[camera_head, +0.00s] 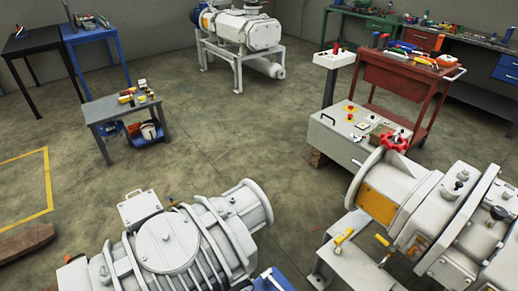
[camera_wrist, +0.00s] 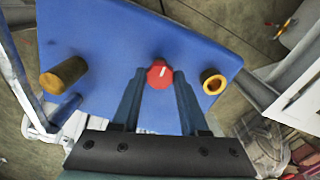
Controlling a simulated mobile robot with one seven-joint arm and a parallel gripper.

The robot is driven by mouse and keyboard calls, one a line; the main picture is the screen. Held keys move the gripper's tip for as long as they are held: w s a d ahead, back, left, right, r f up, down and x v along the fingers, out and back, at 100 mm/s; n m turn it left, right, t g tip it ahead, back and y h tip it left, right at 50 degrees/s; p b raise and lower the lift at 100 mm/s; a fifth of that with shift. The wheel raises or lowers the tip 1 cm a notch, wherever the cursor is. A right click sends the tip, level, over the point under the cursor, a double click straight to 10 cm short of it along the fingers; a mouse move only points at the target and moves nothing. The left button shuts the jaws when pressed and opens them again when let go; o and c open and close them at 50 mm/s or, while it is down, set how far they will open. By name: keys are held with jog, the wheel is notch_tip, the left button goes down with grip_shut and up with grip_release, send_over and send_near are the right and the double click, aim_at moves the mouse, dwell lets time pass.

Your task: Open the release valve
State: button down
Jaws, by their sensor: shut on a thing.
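In the wrist view a round red knob (camera_wrist: 160,74) with a white mark sits on a blue panel (camera_wrist: 105,35). My gripper (camera_wrist: 160,78) has one finger at each side of the knob and is shut on it. A brass-coloured cylinder (camera_wrist: 63,75) sticks out of the panel to the left of the knob. A yellow ring-shaped fitting (camera_wrist: 213,82) is to its right. No label shows which part is the release valve. In the head view my gripper is not visible; a blue part (camera_head: 272,281) shows at the bottom edge.
In the head view a large grey ribbed machine (camera_head: 168,244) fills the lower middle. Behind are a red tool cart (camera_head: 388,78) and a small grey table (camera_head: 112,107). The central floor is clear.

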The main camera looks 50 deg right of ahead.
jog(key=shift+c, duration=2.2)
grip_release()
jog(key=shift+r, duration=0.15)
notch_tip(320, 180, up, 13)
jog(key=p, duration=0.2)
